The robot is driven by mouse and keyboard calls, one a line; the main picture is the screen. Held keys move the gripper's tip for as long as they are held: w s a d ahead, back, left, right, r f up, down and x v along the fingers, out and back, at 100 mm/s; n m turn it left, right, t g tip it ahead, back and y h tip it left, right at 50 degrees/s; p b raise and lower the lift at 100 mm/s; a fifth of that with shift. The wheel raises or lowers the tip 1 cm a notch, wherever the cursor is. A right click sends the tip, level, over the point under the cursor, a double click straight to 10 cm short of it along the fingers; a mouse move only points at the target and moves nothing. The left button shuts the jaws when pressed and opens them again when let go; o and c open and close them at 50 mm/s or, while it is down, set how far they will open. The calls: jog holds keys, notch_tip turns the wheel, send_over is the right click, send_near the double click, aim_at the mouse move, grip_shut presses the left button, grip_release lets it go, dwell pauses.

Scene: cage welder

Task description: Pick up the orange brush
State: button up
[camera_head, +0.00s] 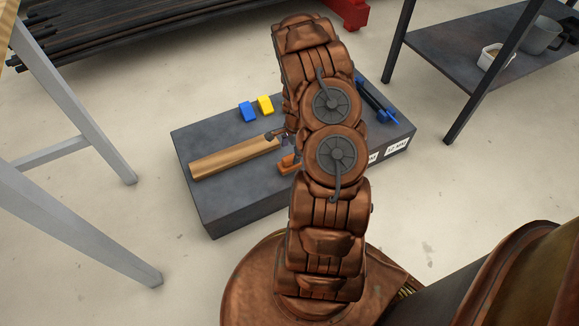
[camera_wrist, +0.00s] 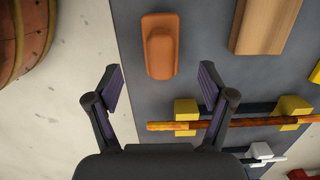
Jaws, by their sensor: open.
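The orange brush (camera_head: 288,166) lies on the dark grey block top, partly hidden by my arm in the head view. In the wrist view the orange brush (camera_wrist: 160,45) shows whole, a rounded orange block with a raised grip, near the block's edge. My gripper (camera_wrist: 161,84) is open and empty. Its two fingers lie to either side of the brush's line in the picture, with the brush beyond the fingertips and apart from them. In the head view my gripper is mostly hidden behind my arm.
A wooden beam (camera_head: 235,158), a blue piece (camera_head: 247,111) and a yellow piece (camera_head: 265,105) lie on the grey block (camera_head: 250,212). A brown rod (camera_wrist: 230,124) crosses near the right finger. Grey legs (camera_head: 75,105) stand left; a dark table (camera_head: 450,45) stands right.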

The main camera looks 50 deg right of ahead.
aim_at(288, 157)
jog(key=f, duration=0.2)
jog(key=f+b, duration=0.1)
jog(key=f, duration=0.1)
jog(key=f+b, duration=0.1)
jog(key=f, duration=0.2)
jog(key=shift+w+a+f, duration=0.1)
jog(key=shift+w+a, duration=0.05)
jog(key=shift+a, duration=0.15)
jog(key=c, duration=1.3)
jog(key=shift+c, duration=0.2)
notch_tip(288, 157, up, 4)
jog(key=shift+w+r+p, duration=0.1)
jog(key=shift+r+p, duration=0.05)
jog(key=shift+p, duration=0.6)
jog(key=s+a+p, duration=0.2)
jog(key=s+a, duration=0.7)
jog(key=a, duration=0.4)
jog(key=shift+s+r, duration=0.4)
